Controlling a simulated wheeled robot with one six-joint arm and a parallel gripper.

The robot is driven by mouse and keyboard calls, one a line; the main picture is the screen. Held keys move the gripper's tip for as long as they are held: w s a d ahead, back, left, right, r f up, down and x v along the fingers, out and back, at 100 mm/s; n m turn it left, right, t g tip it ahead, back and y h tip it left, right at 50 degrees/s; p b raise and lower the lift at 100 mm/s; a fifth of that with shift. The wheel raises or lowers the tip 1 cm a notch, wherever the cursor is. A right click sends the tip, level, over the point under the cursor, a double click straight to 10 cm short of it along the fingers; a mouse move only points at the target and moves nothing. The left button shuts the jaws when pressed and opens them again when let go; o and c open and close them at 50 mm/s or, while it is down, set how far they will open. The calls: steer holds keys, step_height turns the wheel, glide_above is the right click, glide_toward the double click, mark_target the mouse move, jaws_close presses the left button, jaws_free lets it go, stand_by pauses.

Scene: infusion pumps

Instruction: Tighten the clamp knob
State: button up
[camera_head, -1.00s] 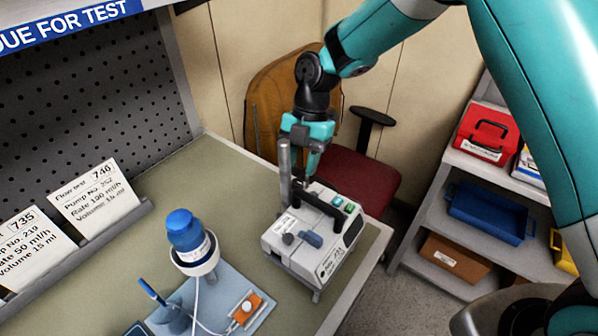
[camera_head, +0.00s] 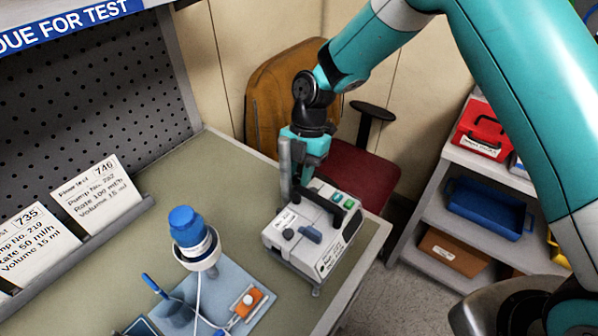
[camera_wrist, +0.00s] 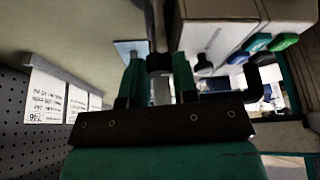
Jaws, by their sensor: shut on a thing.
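The infusion pump (camera_head: 283,247) is a pale box with a black handle (camera_head: 335,208) and green keys, standing near the bench's right edge. A grey upright pole (camera_head: 285,160) rises at its back left. My gripper (camera_head: 296,188) is down between the pole and the pump's rear. In the wrist view its two teal fingers (camera_wrist: 158,78) are closed around a small dark knob (camera_wrist: 159,63) by the pole. That clamp knob is hidden in the head view, and its turn position cannot be told.
A blue-capped bottle (camera_head: 187,228) in a white ring stands left of the pump, above a blue tray (camera_head: 228,277) with tubing and an orange part. Cards (camera_head: 97,195) lean at the back left. A chair (camera_head: 350,180) and a shelf (camera_head: 410,252) stand beyond the bench.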

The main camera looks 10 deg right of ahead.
steer(key=shift+m+b, duration=0.3)
steer(key=shift+m, duration=0.1)
steer(key=m+y+b, duration=0.1)
steer(key=m+b, duration=0.1)
steer(key=shift+d+f+m+t, duration=0.1)
steer(key=shift+f+m+t, duration=0.05)
steer(key=shift+m+t, duration=0.25)
steer(key=shift+s+m+t+y+b, duration=0.1)
steer(key=shift+m+t+y+b, duration=0.2)
steer(key=shift+m+b, duration=0.55)
steer(key=shift+s+m+t+y+b, duration=0.15)
steer(key=shift+m+t+b, duration=0.3)
steer(key=shift+m, duration=0.7)
steer(key=shift+w+r, duration=0.1)
steer(key=shift+r, duration=0.1)
steer(key=o, duration=0.7)
steer(key=shift+c, duration=0.2)
steer(key=b+v, duration=0.2)
steer(key=v, duration=1.5)
steer(key=shift+r, duration=0.2)
